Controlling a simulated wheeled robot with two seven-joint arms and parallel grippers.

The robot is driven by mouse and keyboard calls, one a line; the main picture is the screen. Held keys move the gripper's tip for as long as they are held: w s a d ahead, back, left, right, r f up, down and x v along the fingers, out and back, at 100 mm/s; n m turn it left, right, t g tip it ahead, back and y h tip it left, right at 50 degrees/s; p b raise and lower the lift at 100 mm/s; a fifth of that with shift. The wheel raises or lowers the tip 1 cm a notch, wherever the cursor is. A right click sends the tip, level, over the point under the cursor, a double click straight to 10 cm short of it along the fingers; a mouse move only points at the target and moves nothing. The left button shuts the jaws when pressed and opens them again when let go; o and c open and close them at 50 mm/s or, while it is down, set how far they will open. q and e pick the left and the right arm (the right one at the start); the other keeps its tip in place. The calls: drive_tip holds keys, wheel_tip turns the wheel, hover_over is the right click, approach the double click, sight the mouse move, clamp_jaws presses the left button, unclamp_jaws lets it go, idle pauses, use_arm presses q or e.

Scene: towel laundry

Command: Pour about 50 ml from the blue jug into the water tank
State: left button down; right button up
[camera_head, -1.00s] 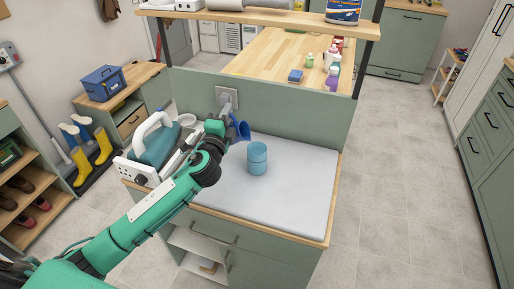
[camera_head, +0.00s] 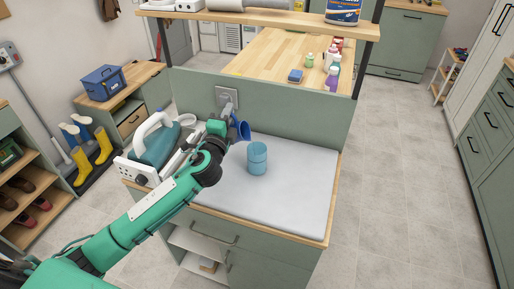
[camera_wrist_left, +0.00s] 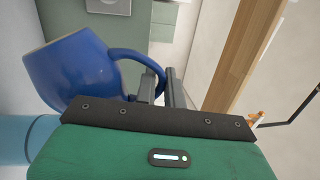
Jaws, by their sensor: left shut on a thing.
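The blue jug (camera_head: 243,130) is held above the back part of the grey-topped counter and looks tilted. In the left wrist view the jug (camera_wrist_left: 78,72) shows large, with its handle towards the fingers. My left gripper (camera_wrist_left: 160,88) is shut on the handle; in the head view the gripper (camera_head: 228,131) is partly hidden by its own arm. A light-blue, see-through cylinder (camera_head: 257,159), which looks like the water tank, stands upright just right of and below the jug in the picture. Part of it shows in the left wrist view (camera_wrist_left: 28,142). No stream of water is visible. My right gripper is not in view.
A teal and white iron (camera_head: 155,140) stands left of the jug, by a white socket box (camera_head: 137,172). A green back panel (camera_head: 290,118) with a wall socket rises behind. The grey top (camera_head: 300,190) is clear to the right.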

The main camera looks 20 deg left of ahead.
use_arm(q)
drive_tip(key=shift+d+r, duration=0.1)
drive_tip(key=shift+r, duration=0.1)
drive_tip(key=shift+d+r+m+h+p, duration=0.25)
drive_tip(key=shift+d+m+h+p, duration=0.3)
drive_tip(key=shift+m, duration=0.35)
idle(0.6)
drive_tip(key=shift+a+f+y, duration=0.1)
drive_tip(key=shift+a+y, duration=0.05)
drive_tip(key=shift+y, duration=0.2)
drive_tip(key=n+b, duration=0.1)
drive_tip(key=a+f+n+b, duration=0.1)
drive_tip(key=shift+a+f+n, duration=0.25)
drive_tip(key=shift+f+n, duration=0.05)
drive_tip(key=shift+a+r, duration=0.1)
drive_tip(key=shift+r, duration=0.05)
drive_tip(key=f+n+b, duration=0.1)
drive_tip(key=a+f+n+y+b, duration=0.1)
drive_tip(key=n, duration=0.1)
drive_tip(key=shift+a, duration=0.15)
drive_tip(key=shift+a+f+n+g+b, duration=0.3)
drive_tip(key=shift+a+f+n+b, duration=0.15)
drive_tip(key=shift+n, duration=0.45)
drive_tip(key=shift+a+f+n+y, duration=0.2)
drive_tip(key=shift+a+n+y, duration=0.1)
drive_tip(key=shift+a+n, duration=0.1)
drive_tip(key=shift+w, duration=0.1)
